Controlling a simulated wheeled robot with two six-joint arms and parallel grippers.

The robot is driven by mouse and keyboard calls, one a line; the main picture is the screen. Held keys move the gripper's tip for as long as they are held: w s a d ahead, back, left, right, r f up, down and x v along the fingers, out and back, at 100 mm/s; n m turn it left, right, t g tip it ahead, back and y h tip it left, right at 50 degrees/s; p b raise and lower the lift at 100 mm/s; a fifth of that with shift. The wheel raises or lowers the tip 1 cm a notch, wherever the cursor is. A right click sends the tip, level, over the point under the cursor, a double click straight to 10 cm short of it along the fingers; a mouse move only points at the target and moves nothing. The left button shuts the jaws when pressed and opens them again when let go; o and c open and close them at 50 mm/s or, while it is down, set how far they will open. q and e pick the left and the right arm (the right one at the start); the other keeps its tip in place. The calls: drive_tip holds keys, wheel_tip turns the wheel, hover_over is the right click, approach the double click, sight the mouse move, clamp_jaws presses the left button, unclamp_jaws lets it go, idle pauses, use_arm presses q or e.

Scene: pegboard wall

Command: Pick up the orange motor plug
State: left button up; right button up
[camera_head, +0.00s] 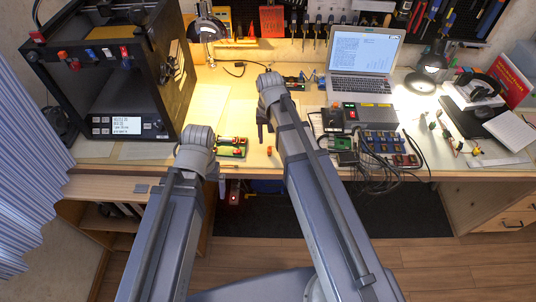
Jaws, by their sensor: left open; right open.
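A small orange piece (269,151), which looks like the motor plug, stands on the workbench near its front edge, between my two arms. It is too small to make out its details. My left gripper (222,186) is at the bench's front edge, left of and nearer than the orange piece. It is mostly hidden behind my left wrist. My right gripper (261,131) is just beyond the orange piece, partly hidden by my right arm. Both grippers are open, and I see nothing held in either.
A green board (231,153) with red and yellow parts lies beside my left wrist. A black 3D printer (110,75) stands at left. A laptop (362,60), cables (378,168) and small modules (400,159) crowd the right.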

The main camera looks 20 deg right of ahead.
sight(269, 149)
drive_tip(key=shift+f+b, duration=2.8)
drive_tip(key=shift+f, duration=0.4)
drive_tip(key=shift+r, duration=0.15)
drive_tip(key=shift+c, duration=0.2)
clamp_jaws()
